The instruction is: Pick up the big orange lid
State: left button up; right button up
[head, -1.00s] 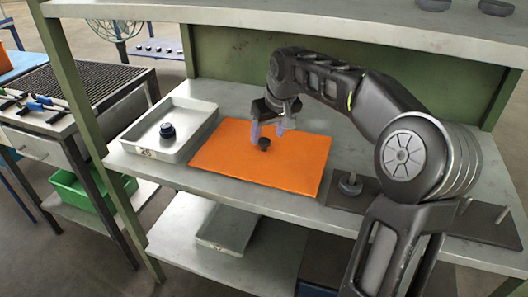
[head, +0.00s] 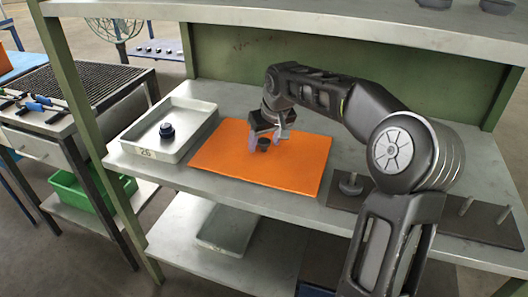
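A big orange lid (head: 225,169), seen as a flat rectangular sheet, lies on the grey shelf (head: 350,214) in the head view. A small dark round knob-like piece (head: 263,143) sits near its middle. My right gripper (head: 264,144) is low over the lid with its fingers apart, one on each side of the dark piece. I cannot tell whether the fingers touch it. My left gripper is not in view.
A grey tray (head: 195,138) holding a dark blue knob-like object (head: 167,131) stands left of the lid. A dark plate (head: 455,215) with upright pegs lies to the right. The upper shelf (head: 300,17) overhangs the back. A green bin (head: 88,190) is lower left.

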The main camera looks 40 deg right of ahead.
aim_at(262, 139)
grip_shut()
dwell(0.4)
jog(key=shift+r, duration=0.2)
jog(key=shift+w+r+p, duration=0.1)
jog(key=shift+r+p, duration=0.25)
jog(key=shift+r, duration=1.1)
jog(key=shift+s+a+r, duration=0.2)
jog(key=s+a, duration=0.3)
jog(key=a, duration=0.1)
jog(key=s+a+b, duration=0.1)
jog(key=s+a, duration=0.2)
jog(key=a, duration=0.2)
jog(key=s+a, duration=0.4)
jog(key=a, duration=0.1)
jog(key=shift+a+b, duration=0.2)
jog(key=shift+b, duration=0.1)
